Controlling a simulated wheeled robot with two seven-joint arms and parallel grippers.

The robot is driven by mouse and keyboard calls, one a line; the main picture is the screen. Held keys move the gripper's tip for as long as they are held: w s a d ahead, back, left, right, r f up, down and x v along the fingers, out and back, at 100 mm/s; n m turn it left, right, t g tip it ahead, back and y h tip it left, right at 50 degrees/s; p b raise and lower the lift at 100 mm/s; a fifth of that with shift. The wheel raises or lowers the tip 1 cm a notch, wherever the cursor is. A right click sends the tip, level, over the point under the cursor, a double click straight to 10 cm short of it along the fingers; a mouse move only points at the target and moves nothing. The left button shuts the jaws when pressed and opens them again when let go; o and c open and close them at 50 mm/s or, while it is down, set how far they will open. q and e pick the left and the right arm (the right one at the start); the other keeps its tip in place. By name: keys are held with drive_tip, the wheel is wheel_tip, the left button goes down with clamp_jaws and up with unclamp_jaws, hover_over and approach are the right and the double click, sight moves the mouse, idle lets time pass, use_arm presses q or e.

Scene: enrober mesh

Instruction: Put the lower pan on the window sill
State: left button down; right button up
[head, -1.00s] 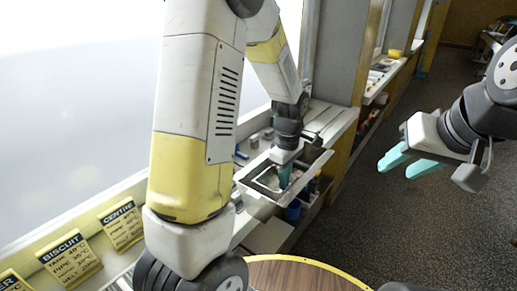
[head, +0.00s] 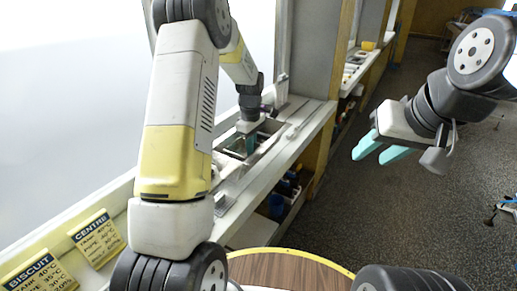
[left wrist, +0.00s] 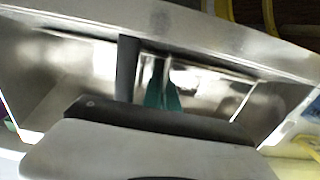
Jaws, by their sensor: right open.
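The metal pan (head: 264,148) is at the counter beside the window in the head view, partly hidden by my left arm. Its shiny inside (left wrist: 75,68) and long rim fill much of the left wrist view. My left gripper (head: 249,142) reaches down at the pan. Its teal fingers (left wrist: 161,95) are close together and look shut on the pan; the exact contact is hidden. The pale window sill (head: 118,200) runs along the glass. Whether the pan rests on it is unclear. My right gripper (head: 376,151) is open and empty over the floor.
Yellow signs (head: 97,240) stand along the sill at the lower left. Shelves under the counter hold blue items (head: 277,205). A round wooden top (head: 275,266) is at the bottom. The grey floor at right is mostly open.

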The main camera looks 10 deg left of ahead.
use_arm(q)
drive_tip(key=shift+w+f, duration=0.2)
drive_tip(key=shift+f, duration=1.5)
drive_tip(key=shift+a+f, duration=0.1)
drive_tip(key=c, duration=1.7)
unclamp_jaws()
drive_tip(key=shift+f, duration=0.1)
